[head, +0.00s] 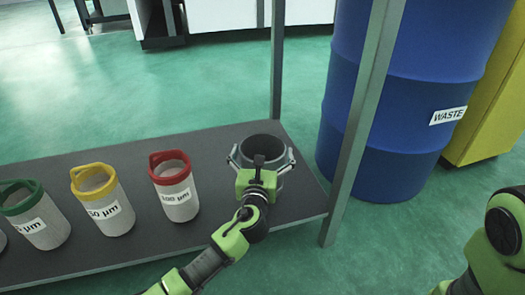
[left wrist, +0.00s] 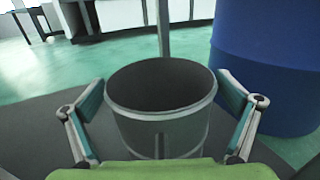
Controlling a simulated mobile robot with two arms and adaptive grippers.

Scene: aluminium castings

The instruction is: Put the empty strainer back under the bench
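A grey metal cylinder, seemingly the strainer (head: 263,148), stands upright at the right end of a dark low shelf (head: 140,148). Its open top shows a dark interior with nothing visible inside; it also fills the middle of the left wrist view (left wrist: 160,120). My left gripper (head: 260,160) reaches over it from the front, with one finger on each side. In the left wrist view the fingers (left wrist: 161,80) are spread wide, with gaps showing beside the cylinder's wall. Fingertip contact is not clear. On the right, part of my right arm shows, but its gripper does not.
Red (head: 175,187), yellow (head: 103,200) and green (head: 36,215) rimmed containers with µm labels stand left on the shelf. Grey posts rise at the shelf's right end (head: 352,150) and back (head: 277,60). A blue waste drum (head: 385,115) stands just right. Bare shelf lies behind the containers.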

